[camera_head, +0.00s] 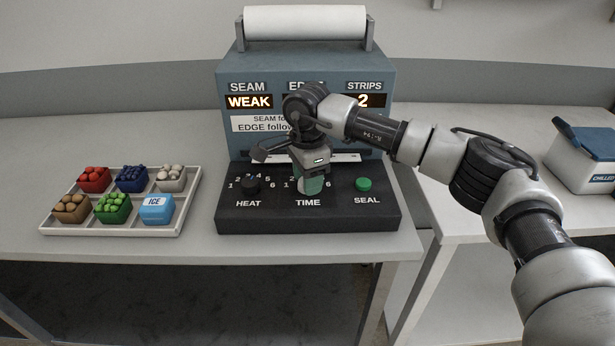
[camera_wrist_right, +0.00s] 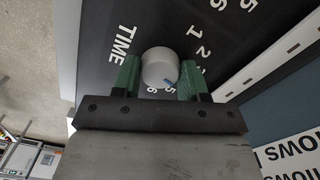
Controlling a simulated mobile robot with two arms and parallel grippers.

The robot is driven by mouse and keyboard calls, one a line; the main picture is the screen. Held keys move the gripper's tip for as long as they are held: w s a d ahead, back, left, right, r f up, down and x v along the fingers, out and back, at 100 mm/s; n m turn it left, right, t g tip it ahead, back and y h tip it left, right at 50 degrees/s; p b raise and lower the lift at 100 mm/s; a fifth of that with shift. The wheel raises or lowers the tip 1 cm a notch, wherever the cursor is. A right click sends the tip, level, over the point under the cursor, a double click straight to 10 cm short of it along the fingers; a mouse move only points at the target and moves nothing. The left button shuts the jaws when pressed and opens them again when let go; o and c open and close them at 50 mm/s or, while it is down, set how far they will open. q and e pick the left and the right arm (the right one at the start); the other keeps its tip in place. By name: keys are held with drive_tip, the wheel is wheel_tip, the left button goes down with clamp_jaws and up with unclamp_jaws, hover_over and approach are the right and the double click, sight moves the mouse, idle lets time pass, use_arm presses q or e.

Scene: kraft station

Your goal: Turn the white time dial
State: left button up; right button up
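The white time dial (camera_wrist_right: 160,68) sits on the black control panel above the word TIME. In the wrist view its round face shows a short blue mark at its lower right edge, on the side of the 5. My right gripper (camera_wrist_right: 160,75) reaches down over it, with one green finger on each side, and the fingers appear to meet its sides. In the head view my right gripper (camera_head: 311,186) hides most of the dial and the middle numbers. My left gripper is not in view.
On the panel, the black HEAT knob (camera_head: 250,185) is to the left and the green SEAL button (camera_head: 364,185) to the right. The blue machine (camera_head: 232,78) shows WEAK and 2. A tray (camera_head: 110,231) of colored bins stands left; a chilled box (camera_head: 585,172) stands right.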

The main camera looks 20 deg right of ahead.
drive_tip(key=shift+c, duration=0.9)
drive_tip(key=shift+m, duration=1.3)
drive_tip(key=shift+m+b, duration=0.4)
drive_tip(key=shift+m, duration=1.2)
drive_tip(key=o, duration=0.9)
